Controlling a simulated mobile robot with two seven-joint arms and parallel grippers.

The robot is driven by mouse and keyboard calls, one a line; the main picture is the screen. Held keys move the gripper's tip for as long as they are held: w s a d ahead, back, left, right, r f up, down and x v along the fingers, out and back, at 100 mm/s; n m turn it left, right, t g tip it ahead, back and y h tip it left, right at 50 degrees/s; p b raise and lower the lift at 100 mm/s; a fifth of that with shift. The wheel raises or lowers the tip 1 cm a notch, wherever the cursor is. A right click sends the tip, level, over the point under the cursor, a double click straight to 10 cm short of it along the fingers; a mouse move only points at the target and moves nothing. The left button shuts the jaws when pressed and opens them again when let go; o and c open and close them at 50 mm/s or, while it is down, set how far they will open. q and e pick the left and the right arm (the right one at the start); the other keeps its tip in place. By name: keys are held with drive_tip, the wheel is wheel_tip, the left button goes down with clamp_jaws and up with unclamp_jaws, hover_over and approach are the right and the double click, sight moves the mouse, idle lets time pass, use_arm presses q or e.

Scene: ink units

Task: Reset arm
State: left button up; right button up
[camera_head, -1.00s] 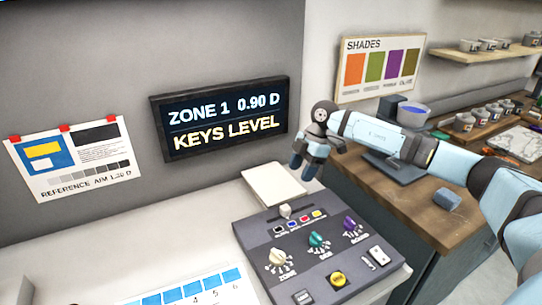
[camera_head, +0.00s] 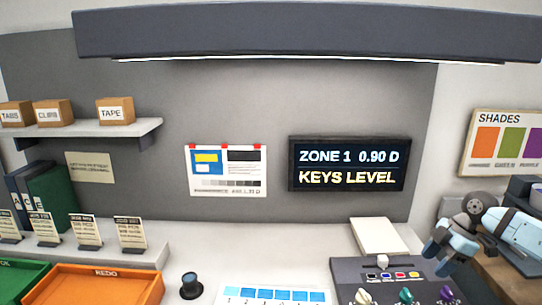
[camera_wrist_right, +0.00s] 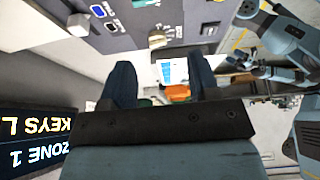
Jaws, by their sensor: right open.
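My right gripper (camera_head: 440,258) is at the right of the head view, above the right side of the dark control console (camera_head: 345,268). Its fingers point down and to the left, and it touches nothing that I can see. In the right wrist view its two blue fingers (camera_wrist_right: 161,85) are spread apart with nothing between them. My left gripper does not show in the head view. Blue-grey links of my own body show at the right of the wrist view.
The lit display (camera_head: 349,164) reads "ZONE 1 0.90 D, KEYS LEVEL". A pale pad (camera_head: 380,236) lies behind the console. An orange tray (camera_head: 105,285), a dark knob-like piece (camera_head: 190,286) and a blue-patched strip (camera_head: 272,295) lie along the front. The counter between is clear.

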drive_tip(key=a+f+n+t+y, duration=0.1)
drive_tip(key=a+n+t+y, duration=0.2)
drive_tip(key=a+y, duration=1.1)
drive_tip(key=s+a+r+m+t+h, duration=0.2)
drive_tip(key=a+t, duration=0.2)
drive_tip(key=a, duration=0.2)
drive_tip(key=s+a+r+m+t+h, duration=0.1)
drive_tip(key=a+r+m+t, duration=0.1)
drive_tip(key=a+t, duration=0.4)
drive_tip(key=s+d+f+m+g+h, duration=0.1)
drive_tip(key=s+d+f+m+h, duration=0.6)
drive_tip(key=s+f+m+h, duration=0.75)
drive_tip(key=s+f+g+h, duration=0.1)
drive_tip(key=s+f+g, duration=0.2)
drive_tip(key=s+g, duration=0.95)
use_arm(q)
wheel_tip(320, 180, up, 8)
drive_tip(key=p, duration=0.7)
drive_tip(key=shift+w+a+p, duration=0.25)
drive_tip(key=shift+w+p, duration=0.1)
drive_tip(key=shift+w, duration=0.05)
use_arm(e)
drive_tip(key=w+a+f+n+t+y, duration=0.1)
drive_tip(key=w+a+f+t+y, duration=0.1)
drive_tip(key=a+f+t, duration=0.4)
drive_tip(key=t+y, duration=0.1)
drive_tip(key=t, duration=0.4)
drive_tip(key=shift+w+a+f, duration=0.15)
drive_tip(key=shift+w+a, duration=0.25)
